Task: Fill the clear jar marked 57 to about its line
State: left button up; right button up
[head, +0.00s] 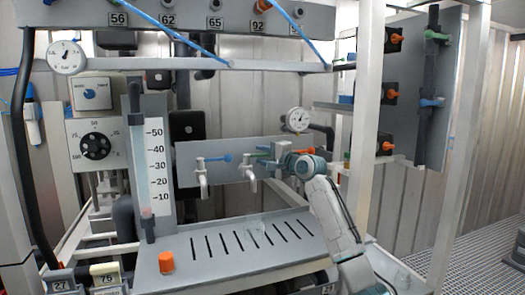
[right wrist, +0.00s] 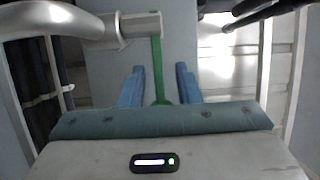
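A faint clear vessel, possibly the jar (head: 256,229), stands on the slotted grey tray (head: 200,272) below the taps; its number and line cannot be read. The tap with the green handle (head: 262,161) has a white spout (head: 249,184) above that spot. My right gripper (head: 272,155) is at this handle. In the right wrist view, its two blue fingers (right wrist: 159,88) are apart, with the green handle (right wrist: 156,65) between them and gaps on both sides. My left gripper is out of view.
A tap with a blue handle (head: 219,158) is to the left, and an orange handle (head: 303,151) is to the right. An orange cap (head: 166,262) stands on the tray's left part. A level scale (head: 155,170) stands behind. Tags 27 (head: 60,285) and 75 (head: 106,279) are at lower left.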

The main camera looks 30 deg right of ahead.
jog(key=shift+w+f, duration=0.1)
jog(key=shift+w, duration=0.15)
jog(key=shift+c, duration=0.2)
grip_shut()
